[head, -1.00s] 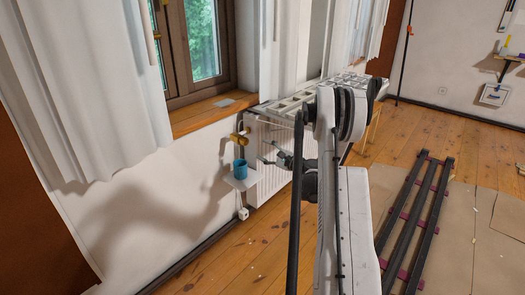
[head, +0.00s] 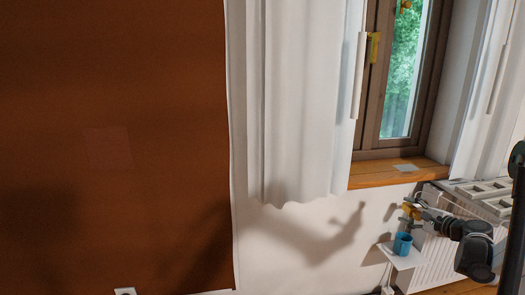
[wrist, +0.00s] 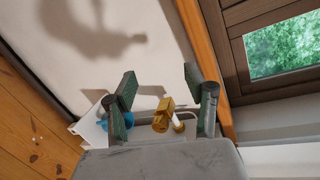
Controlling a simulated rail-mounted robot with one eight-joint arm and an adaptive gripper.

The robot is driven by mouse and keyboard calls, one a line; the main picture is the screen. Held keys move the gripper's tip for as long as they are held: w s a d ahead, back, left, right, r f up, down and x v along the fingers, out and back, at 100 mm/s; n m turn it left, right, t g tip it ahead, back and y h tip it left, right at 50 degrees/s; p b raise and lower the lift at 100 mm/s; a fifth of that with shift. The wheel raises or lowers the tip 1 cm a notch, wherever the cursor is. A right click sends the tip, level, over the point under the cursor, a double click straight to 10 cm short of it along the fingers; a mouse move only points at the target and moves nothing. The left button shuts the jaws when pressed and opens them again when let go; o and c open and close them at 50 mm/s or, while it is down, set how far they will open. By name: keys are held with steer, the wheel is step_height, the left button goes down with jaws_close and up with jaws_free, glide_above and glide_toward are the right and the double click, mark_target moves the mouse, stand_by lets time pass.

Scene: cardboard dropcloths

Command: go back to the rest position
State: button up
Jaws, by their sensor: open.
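My gripper (head: 416,211) shows at the lower right of the head view, beside the wall under the window. In the wrist view its two dark green fingers (wrist: 158,82) are spread wide with nothing held between them. A blue mug (head: 402,243) stands on a small white shelf (head: 386,246), below the gripper in the head view. In the wrist view the mug (wrist: 116,126) is partly hidden behind the left finger. A brass-yellow radiator valve (wrist: 162,116) shows between the fingers, beyond the gripper body; I cannot tell the exact gap.
A white radiator (head: 438,262) stands under the wooden window sill (head: 385,174), close to my arm. White curtains (head: 300,110) hang beside the window (head: 400,85). A brown panel (head: 110,150) fills the left side. Wooden floor (wrist: 30,125) shows in the wrist view.

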steer(key=s+a+r+n+g, duration=0.2)
steer(key=s+a+r+n, duration=0.15)
steer(key=a, duration=0.55)
steer(key=s+a+r+n+g, duration=0.1)
steer(key=s+a+r+n, duration=0.25)
steer(key=a, duration=0.55)
steer(key=s+a+r+n+g, duration=0.2)
steer(key=s+a+r, duration=0.2)
steer(key=a, duration=0.5)
steer(key=s+a+f+n+g+h, duration=0.1)
steer(key=s+a+n, duration=0.25)
steer(key=s, duration=0.55)
steer(key=s+a+f+n+g+h, duration=0.1)
steer(key=s+a+n, duration=0.25)
steer(key=s, duration=0.45)
steer(key=s+a+f+n+g+h, duration=0.1)
steer(key=s+a+n, duration=0.25)
steer(key=s, duration=0.55)
step_height(320, 180, up, 19)
steer(key=p, duration=1.8)
steer(key=shift+w+f, duration=0.2)
steer(key=shift+w, duration=0.05)
steer(key=shift+a, duration=0.1)
